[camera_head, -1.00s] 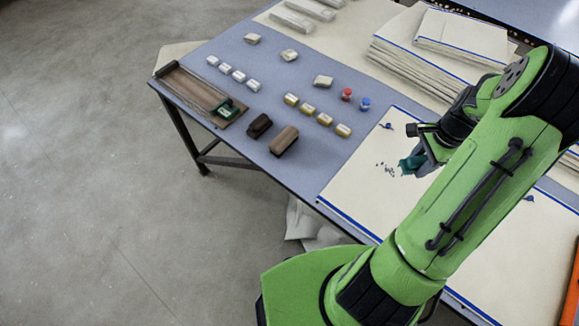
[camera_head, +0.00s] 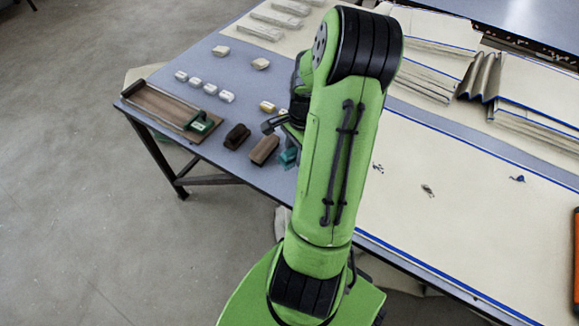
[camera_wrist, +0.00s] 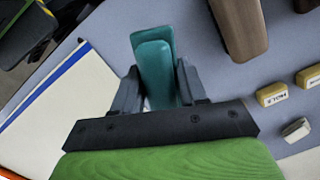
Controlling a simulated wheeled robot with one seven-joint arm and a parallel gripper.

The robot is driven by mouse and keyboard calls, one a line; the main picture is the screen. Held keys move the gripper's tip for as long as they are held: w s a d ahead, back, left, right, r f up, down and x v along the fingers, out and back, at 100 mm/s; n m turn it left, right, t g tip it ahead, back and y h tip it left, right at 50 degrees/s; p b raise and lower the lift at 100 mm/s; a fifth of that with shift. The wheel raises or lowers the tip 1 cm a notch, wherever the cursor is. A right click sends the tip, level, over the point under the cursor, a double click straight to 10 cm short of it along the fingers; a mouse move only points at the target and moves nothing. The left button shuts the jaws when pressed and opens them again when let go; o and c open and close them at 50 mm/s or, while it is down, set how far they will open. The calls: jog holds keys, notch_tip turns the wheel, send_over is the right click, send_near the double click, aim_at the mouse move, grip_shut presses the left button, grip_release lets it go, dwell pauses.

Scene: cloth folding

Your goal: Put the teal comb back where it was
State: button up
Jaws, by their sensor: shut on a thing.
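The teal comb (camera_wrist: 152,62) is held between the two dark fingers of my gripper (camera_wrist: 158,82) in the wrist view. In the head view the comb (camera_head: 289,157) shows as a small teal patch at the left of my arm, just right of a brown block (camera_head: 264,149). My gripper (camera_head: 287,133) is partly hidden there by my own arm. It is shut on the comb. The blue-grey table top (camera_wrist: 203,35) lies below the comb; whether they touch I cannot tell.
A dark brown block (camera_head: 237,136) stands left of the brown one. A wooden tray (camera_head: 158,107) with a green-topped item (camera_head: 201,122) lies at the table's left edge. Small white pieces (camera_head: 203,85) and yellow labelled ones (camera_wrist: 271,94) are nearby. Cream cloth (camera_head: 440,210) covers the right.

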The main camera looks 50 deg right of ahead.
jog(key=shift+f+b, duration=0.85)
jog(key=shift+f, duration=1.5)
jog(key=o, duration=1)
